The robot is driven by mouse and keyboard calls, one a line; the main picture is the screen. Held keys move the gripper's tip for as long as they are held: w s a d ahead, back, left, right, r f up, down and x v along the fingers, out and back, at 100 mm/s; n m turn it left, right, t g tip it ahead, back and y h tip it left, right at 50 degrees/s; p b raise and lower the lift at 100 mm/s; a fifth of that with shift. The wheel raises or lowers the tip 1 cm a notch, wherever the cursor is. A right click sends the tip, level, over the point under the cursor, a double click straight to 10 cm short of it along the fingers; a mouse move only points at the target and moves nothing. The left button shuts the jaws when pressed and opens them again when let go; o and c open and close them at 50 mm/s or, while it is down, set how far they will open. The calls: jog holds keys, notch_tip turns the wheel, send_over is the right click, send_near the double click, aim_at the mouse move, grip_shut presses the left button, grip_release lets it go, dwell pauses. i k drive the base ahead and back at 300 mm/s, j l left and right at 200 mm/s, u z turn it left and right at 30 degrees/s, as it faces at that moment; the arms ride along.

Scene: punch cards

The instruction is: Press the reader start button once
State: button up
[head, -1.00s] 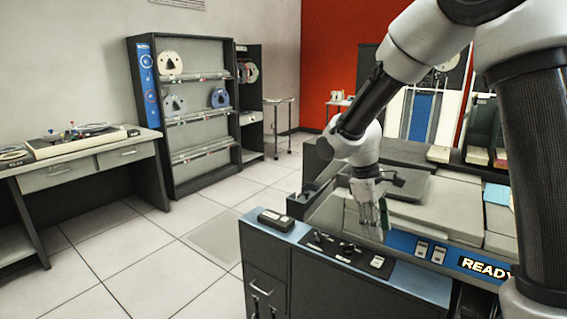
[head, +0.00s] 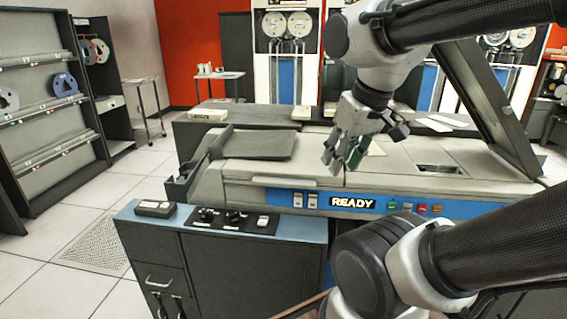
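The card reader (head: 250,178) is a beige machine with a blue front strip and a lit READY sign (head: 352,203). My gripper (head: 343,163) is above the reader top, left of and higher than the buttons. Its fingers are apart with nothing between them.
Two white switches (head: 305,200) sit left of the sign. A low cabinet (head: 223,258) with a black knob panel (head: 235,219) stands in front. A dark raised lid (head: 485,100) rises at the right. My own arm covers the lower right. Floor is free at left.

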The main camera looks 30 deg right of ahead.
aim_at(391, 207)
jog(key=z, duration=1.55)
